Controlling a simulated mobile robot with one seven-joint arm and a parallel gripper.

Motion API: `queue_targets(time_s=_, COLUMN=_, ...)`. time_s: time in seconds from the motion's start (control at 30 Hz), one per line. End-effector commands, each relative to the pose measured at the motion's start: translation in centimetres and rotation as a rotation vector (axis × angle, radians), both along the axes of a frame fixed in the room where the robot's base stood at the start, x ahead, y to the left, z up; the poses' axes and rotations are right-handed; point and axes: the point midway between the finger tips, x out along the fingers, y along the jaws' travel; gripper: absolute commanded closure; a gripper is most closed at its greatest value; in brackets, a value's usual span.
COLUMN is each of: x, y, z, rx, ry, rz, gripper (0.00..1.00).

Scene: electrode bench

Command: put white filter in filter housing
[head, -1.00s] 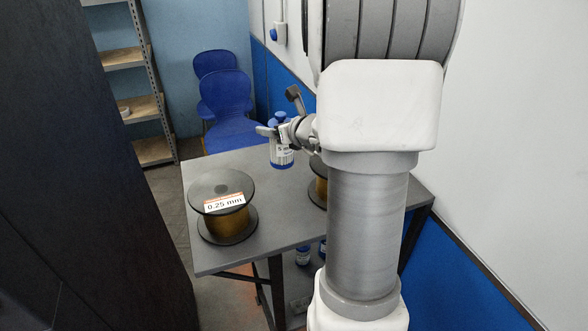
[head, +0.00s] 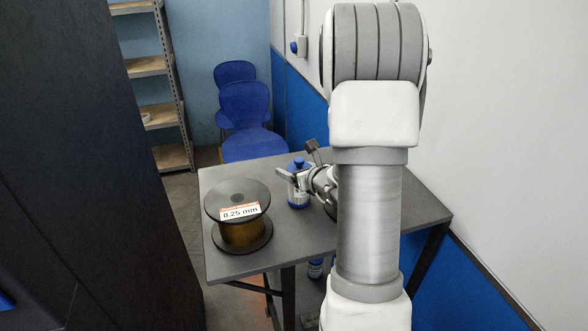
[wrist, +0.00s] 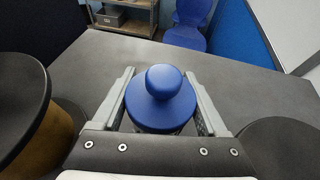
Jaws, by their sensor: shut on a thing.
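A white canister with blue ends (head: 298,196), which looks like the filter, is between the fingers of my gripper (head: 292,177) over the table's middle. In the wrist view its blue knobbed top (wrist: 161,103) sits upright between both fingers (wrist: 163,100), which are shut on it. I cannot tell whether its base touches the tabletop. I cannot make out a filter housing in either view. My arm hides part of the table to the right of the gripper.
A spool labelled 0.25 mm (head: 239,222) stands on the table (head: 262,169) to the left. A second dark spool flange (wrist: 277,148) is close on the right. Similar blue-topped canisters (head: 315,268) sit below the tabletop. Blue chairs (head: 243,105) and a wall are behind.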

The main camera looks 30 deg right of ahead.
Motion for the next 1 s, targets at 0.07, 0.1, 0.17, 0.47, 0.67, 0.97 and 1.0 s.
queue_targets(time_s=0.07, x=0.0, y=0.0, z=-0.2, rx=-0.001, ry=-0.002, rz=0.0, gripper=0.99)
queue_targets(time_s=0.1, x=0.0, y=0.0, z=-0.3, rx=-0.001, ry=-0.002, rz=0.0, gripper=0.99)
queue_targets(time_s=0.17, x=0.0, y=0.0, z=-0.3, rx=0.0, ry=0.0, rz=0.0, gripper=0.19)
queue_targets(time_s=0.47, x=0.0, y=0.0, z=-0.2, rx=0.0, ry=0.001, rz=0.0, gripper=0.0)
queue_targets(time_s=0.67, x=-0.1, y=0.0, z=0.3, rx=0.0, ry=0.0, rz=-0.001, gripper=0.0)
queue_targets(time_s=0.97, x=-5.0, y=0.2, z=2.2, rx=-0.002, ry=-0.001, rz=-0.002, gripper=0.0)
queue_targets(time_s=1.0, x=-5.8, y=0.3, z=2.5, rx=0.0, ry=-0.002, rz=-0.003, gripper=0.0)
